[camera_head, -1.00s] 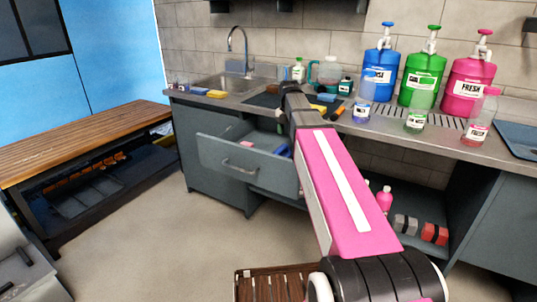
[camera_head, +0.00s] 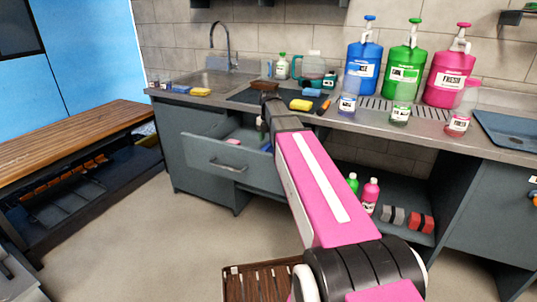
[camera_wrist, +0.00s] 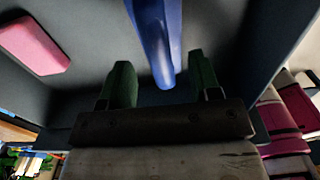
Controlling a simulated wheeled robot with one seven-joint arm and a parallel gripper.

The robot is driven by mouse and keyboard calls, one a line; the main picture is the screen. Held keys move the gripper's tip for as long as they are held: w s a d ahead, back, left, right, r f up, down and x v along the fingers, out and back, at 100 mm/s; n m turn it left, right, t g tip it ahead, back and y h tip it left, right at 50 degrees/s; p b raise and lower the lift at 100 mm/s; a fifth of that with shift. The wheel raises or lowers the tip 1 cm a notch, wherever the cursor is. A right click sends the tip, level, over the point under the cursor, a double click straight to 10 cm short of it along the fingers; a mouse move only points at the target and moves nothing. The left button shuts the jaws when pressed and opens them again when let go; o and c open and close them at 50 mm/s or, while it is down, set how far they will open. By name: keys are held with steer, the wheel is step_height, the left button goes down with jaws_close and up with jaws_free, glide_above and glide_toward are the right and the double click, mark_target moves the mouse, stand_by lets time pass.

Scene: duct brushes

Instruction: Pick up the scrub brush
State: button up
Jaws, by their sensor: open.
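A long, smooth blue object, which I take for the scrub brush (camera_wrist: 160,35), lies in the open drawer in the wrist view. Its near end points down between my fingers; its far end is cut off by the top edge. Only a bit of blue (camera_head: 267,148) shows in the drawer in the head view, mostly behind my arm. My gripper (camera_wrist: 160,62) is open, with one green finger on each side of the blue end. I cannot tell whether they touch it.
The grey drawer (camera_head: 222,163) stands pulled out below the counter. A pink block (camera_wrist: 33,44) lies in it, left of my gripper in the wrist view. The counter (camera_head: 300,112) holds a yellow sponge (camera_head: 301,104) and several bottles above my arm.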

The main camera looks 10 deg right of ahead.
mark_target(269, 144)
step_height(269, 144, down, 4)
steer(key=shift+f, duration=0.1)
steer(key=c, duration=1.1)
steer(key=shift+o, duration=0.2)
step_height(269, 144, up, 10)
steer(key=shift+r, duration=0.1)
jaws_close()
jaws_free()
steer(key=shift+o, duration=0.7)
